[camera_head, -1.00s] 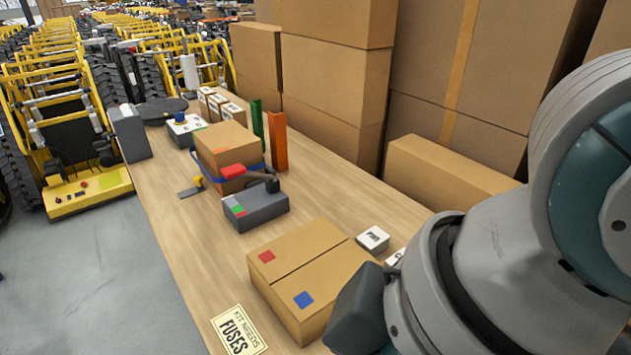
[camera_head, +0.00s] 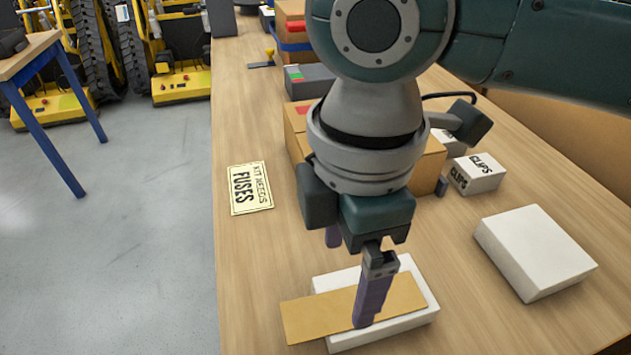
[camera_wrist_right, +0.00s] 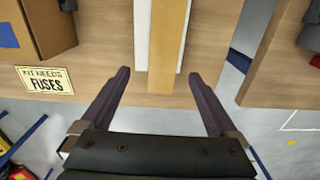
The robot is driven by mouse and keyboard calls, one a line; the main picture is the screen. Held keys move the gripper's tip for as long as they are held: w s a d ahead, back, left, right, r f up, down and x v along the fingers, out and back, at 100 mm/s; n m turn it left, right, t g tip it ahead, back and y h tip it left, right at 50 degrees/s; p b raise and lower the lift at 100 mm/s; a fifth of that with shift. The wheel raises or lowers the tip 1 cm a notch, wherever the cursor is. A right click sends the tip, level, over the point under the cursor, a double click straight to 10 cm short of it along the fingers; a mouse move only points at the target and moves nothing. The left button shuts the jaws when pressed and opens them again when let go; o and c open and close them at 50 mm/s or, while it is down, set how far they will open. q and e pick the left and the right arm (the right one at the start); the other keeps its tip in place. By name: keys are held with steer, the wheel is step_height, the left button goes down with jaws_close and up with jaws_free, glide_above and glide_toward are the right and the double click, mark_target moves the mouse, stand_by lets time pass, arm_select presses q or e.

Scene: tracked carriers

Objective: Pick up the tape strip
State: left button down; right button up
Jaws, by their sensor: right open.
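The tape strip (camera_head: 303,314) is a flat tan band lying across a white box (camera_head: 420,284) near the front of the table. Its left end overhangs the box. In the right wrist view the strip (camera_wrist_right: 167,45) runs up the middle on the white box (camera_wrist_right: 143,35). My right gripper (camera_head: 348,280) points down over the strip, jaws open and empty. In the wrist view its two purple fingers (camera_wrist_right: 160,76) are spread either side of the strip's near end. One finger hides part of the strip in the head view. My left gripper is not seen.
A card reading "KIT NEEDS FUSES" (camera_head: 250,188) lies at the table's left edge. A cardboard carton (camera_head: 296,116) stands behind my right arm. A small "CLIPS" box (camera_head: 477,174) and a larger white box (camera_head: 535,250) stand to the right. The wood between is bare.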

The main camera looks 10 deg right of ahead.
mark_target(344, 308)
steer(key=f, duration=0.3)
steer(key=f+b, duration=0.1)
steer(key=f, duration=0.1)
steer(key=shift+s+f, duration=0.2)
steer(key=shift+s, duration=0.05)
steer(key=c, duration=1.4)
